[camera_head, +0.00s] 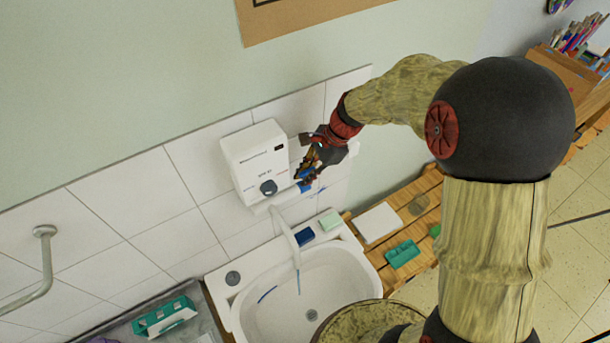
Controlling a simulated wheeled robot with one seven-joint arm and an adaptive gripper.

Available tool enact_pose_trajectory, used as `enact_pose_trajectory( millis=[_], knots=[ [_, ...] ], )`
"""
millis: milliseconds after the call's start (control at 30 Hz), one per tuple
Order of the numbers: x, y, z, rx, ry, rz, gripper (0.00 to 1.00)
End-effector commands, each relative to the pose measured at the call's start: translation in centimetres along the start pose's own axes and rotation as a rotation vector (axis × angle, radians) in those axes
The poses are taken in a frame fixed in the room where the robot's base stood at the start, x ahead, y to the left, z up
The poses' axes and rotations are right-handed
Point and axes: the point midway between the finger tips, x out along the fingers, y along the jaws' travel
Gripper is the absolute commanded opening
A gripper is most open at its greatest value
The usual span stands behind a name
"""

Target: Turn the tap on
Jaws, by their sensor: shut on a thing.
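The tap has a white curved spout (289,238) that comes down from under a white wall unit (256,160) and hangs over the white basin (255,317). A small blue handle (305,187) shows at the right of the unit's lower edge. My gripper (306,178) is at this handle, with its fingers closed on it. The fingers partly cover the handle, so its exact angle is hard to read. A thin blue line (299,283) shows below the spout's end; I cannot tell whether it is water.
A dark blue sponge (304,236) and a pale green block (330,221) lie on the basin's back rim. A wooden slatted shelf (411,206) with a white board and a green item stands at the right. A metal rail (46,260) is at the far left.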

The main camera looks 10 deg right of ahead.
Motion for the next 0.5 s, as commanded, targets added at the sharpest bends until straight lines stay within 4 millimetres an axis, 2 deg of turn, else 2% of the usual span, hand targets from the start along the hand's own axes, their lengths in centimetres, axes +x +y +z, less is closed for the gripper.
enact_pose_trajectory(
  millis=[33,267,300,500],
  knots=[
    [0.61,0.93,-0.19,0.006,-0.003,0.023,0.00],
    [0.68,0.99,-0.22,0.006,-0.003,0.024,0.00],
    [0.69,0.99,-0.23,0.006,-0.003,0.025,0.12],
    [0.58,0.79,-0.18,0.005,-0.003,0.019,0.24]
  ],
)
